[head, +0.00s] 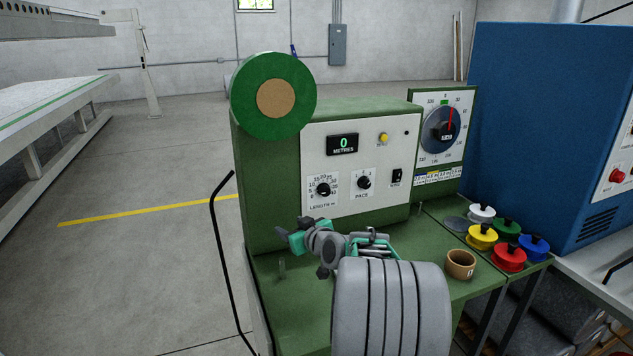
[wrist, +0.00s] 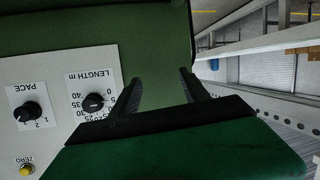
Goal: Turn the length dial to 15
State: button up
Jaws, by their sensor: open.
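The length dial (head: 323,189) is a black round knob on a white label, low on the left of the white control panel. Its number scale shows around it, but I cannot read its pointer surely. In the wrist view the length dial (wrist: 93,102) appears upside down, left of my gripper (wrist: 158,88). My gripper's two dark fingers are apart with nothing between them, beside the dial and not around it. In the head view my gripper (head: 283,235) is below and left of the dial, partly hidden by my wrist. The display (head: 343,144) reads 0 metres.
The pace knob (head: 364,182) and a black switch (head: 396,178) sit right of the dial; the yellow zero button (head: 383,138) is above. A green disc (head: 265,97) stands at the upper left. Coloured spools (head: 509,258) and a tape roll (head: 461,264) lie on the bench at right.

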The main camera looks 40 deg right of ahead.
aim_at(326, 192)
jog(key=s+d+r+m+t+h, duration=0.1)
jog(key=s+d+r+h, duration=0.1)
jog(key=d, duration=0.5)
jog(key=s+d+r+m+t+h, duration=0.1)
jog(key=s+d+r+t+h, duration=0.1)
jog(key=d, duration=0.4)
jog(key=shift+y, duration=0.3)
jog(key=p+x, duration=0.3)
jog(key=x, duration=0.4)
jog(key=shift+w+d+f, duration=0.1)
jog(key=shift+w, duration=0.15)
jog(key=shift+w+d, duration=0.1)
jog(key=shift+w, duration=0.25)
grip_shut()
